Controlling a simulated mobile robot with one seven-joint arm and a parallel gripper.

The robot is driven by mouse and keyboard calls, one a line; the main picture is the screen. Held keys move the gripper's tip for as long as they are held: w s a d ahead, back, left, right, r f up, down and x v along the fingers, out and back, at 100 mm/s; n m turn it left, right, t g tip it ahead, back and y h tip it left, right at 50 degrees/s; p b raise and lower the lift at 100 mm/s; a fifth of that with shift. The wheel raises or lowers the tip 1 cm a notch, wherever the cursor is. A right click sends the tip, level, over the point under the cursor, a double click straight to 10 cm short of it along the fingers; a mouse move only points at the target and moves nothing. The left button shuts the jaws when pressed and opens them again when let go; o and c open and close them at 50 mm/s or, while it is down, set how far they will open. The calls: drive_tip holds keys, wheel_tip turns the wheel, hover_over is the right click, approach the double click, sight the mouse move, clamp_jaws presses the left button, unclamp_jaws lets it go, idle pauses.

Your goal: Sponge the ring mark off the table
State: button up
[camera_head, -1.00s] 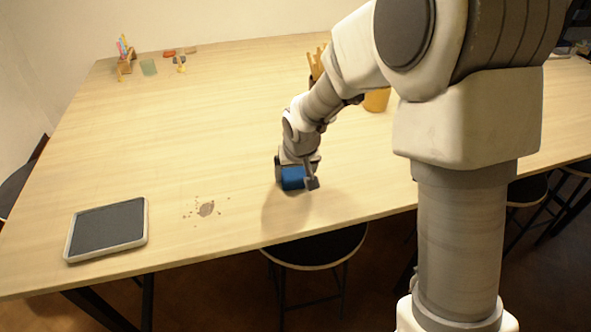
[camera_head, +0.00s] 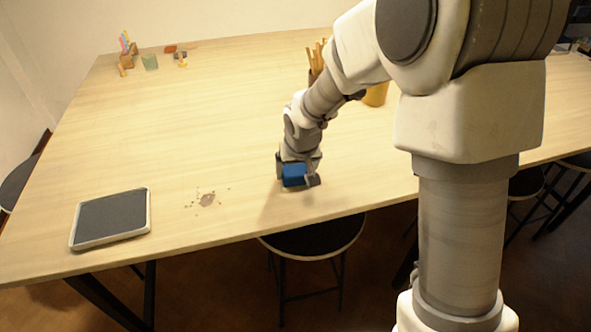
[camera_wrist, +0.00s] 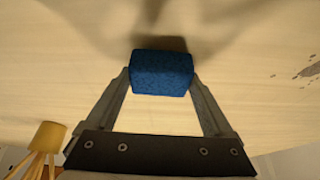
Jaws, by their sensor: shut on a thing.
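A blue sponge (camera_head: 294,175) is held between the fingers of my gripper (camera_head: 298,180), just above the table near its front edge. The wrist view shows the sponge (camera_wrist: 161,73) clamped between both fingertips of my gripper (camera_wrist: 161,80). The mark (camera_head: 207,199) is a brownish-grey blotch with small specks around it, on the table (camera_head: 180,130) to the left of my gripper. Part of the mark (camera_wrist: 310,70) shows at the right edge of the wrist view. I cannot tell whether the sponge touches the table.
A dark tray with a pale rim (camera_head: 112,217) lies left of the mark. Behind my arm stand a holder with wooden tools (camera_head: 316,62) and a yellow container (camera_head: 376,95). Small items stand at the back left. A stool (camera_head: 312,240) is below the front edge.

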drive_tip(key=r, duration=0.1)
drive_tip(key=r+p, duration=0.1)
drive_tip(key=r, duration=0.2)
drive_tip(key=shift+w+p, duration=0.25)
drive_tip(key=shift+p, duration=0.05)
drive_tip(key=shift+r+p, duration=1.3)
drive_tip(key=shift+r, duration=0.6)
drive_tip(key=shift+a, duration=0.1)
